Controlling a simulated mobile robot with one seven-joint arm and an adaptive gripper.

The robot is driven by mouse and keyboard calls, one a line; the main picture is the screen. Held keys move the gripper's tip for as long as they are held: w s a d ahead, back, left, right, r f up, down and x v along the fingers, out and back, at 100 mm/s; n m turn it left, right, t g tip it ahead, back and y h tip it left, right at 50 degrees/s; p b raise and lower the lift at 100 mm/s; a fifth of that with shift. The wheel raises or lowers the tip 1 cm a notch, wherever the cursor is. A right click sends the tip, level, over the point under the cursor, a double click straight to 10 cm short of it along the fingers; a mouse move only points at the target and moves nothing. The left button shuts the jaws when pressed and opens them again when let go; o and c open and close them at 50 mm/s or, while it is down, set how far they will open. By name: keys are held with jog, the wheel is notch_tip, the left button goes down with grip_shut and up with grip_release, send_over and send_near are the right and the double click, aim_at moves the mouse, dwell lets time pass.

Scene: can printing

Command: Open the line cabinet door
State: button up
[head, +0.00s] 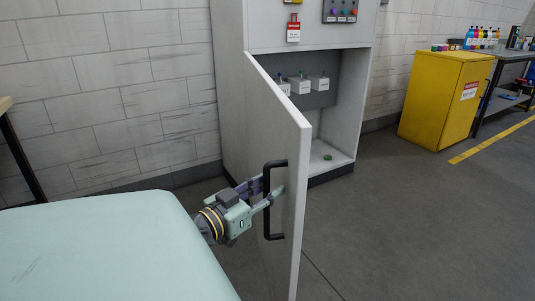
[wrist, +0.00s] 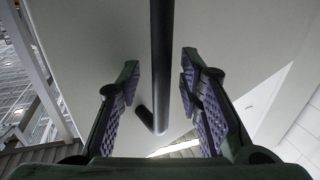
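The line cabinet (head: 232,105) stands at the back middle with its grey-white door (head: 287,140) swung wide open towards me. The door's black bar handle (head: 267,205) is on the face turned to the left. My gripper (head: 268,192) is at the handle. In the wrist view the handle bar (wrist: 161,60) passes between the two purple-padded fingers, with a visible gap on each side. The fingers are apart, around the bar but not closed on it. The door face (wrist: 105,45) fills much of the wrist view behind the bar.
Inside the cabinet are white switch boxes (head: 300,86) and a small green item (head: 328,157) on its floor. A yellow cabinet (head: 440,100) and a workbench with coloured bottles stand at the right. The grey floor (head: 400,220) right of the door is clear.

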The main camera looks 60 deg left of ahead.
jog(key=v, duration=1.2)
jog(key=shift+w, duration=0.1)
